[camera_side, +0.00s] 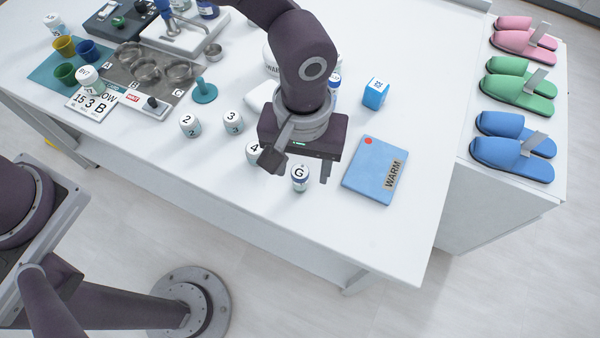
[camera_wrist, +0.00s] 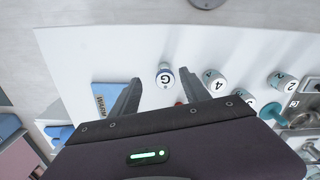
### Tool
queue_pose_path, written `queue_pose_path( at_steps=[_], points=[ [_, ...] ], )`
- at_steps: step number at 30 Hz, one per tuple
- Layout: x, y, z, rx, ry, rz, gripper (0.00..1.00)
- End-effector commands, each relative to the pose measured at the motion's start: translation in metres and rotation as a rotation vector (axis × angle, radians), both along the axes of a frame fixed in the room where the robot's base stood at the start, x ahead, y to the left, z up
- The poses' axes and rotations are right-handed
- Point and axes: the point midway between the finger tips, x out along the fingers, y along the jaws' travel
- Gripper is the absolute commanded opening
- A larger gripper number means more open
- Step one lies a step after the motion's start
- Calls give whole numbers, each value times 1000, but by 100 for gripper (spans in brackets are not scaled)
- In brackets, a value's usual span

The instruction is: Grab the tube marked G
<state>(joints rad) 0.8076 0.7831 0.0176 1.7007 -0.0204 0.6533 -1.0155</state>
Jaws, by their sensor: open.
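In the wrist view the G tube (camera_wrist: 165,78) appears between and slightly beyond the fingertips. My gripper (camera_side: 297,167) is open and empty above it, with a finger on each side of the tube in the side view. In the wrist view my gripper (camera_wrist: 158,84) has both fingers spread wide, clear of the tube. I cannot tell how high the fingertips are above the table.
A tube marked 4 (camera_side: 254,151) stands close left of the gripper; tubes 3 (camera_side: 233,122) and 2 (camera_side: 190,125) stand farther left. A blue WARM pad (camera_side: 372,168) lies to the right. A blue cube (camera_side: 376,93) stands behind it. The table's front strip (camera_side: 240,205) is clear.

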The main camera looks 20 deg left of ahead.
Motion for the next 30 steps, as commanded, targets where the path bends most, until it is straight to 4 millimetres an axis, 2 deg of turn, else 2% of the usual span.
queue_pose_path(
  at_steps=[12,20,23,28,29,30],
  points=[
    [9,9,-66,5,5,1,54],
    [9,9,-72,2,3,1,54],
    [9,9,-72,3,3,1,39],
    [9,9,-71,3,3,1,5],
    [9,9,-71,3,3,1,0],
    [9,9,-71,3,3,1,0]
  ],
)
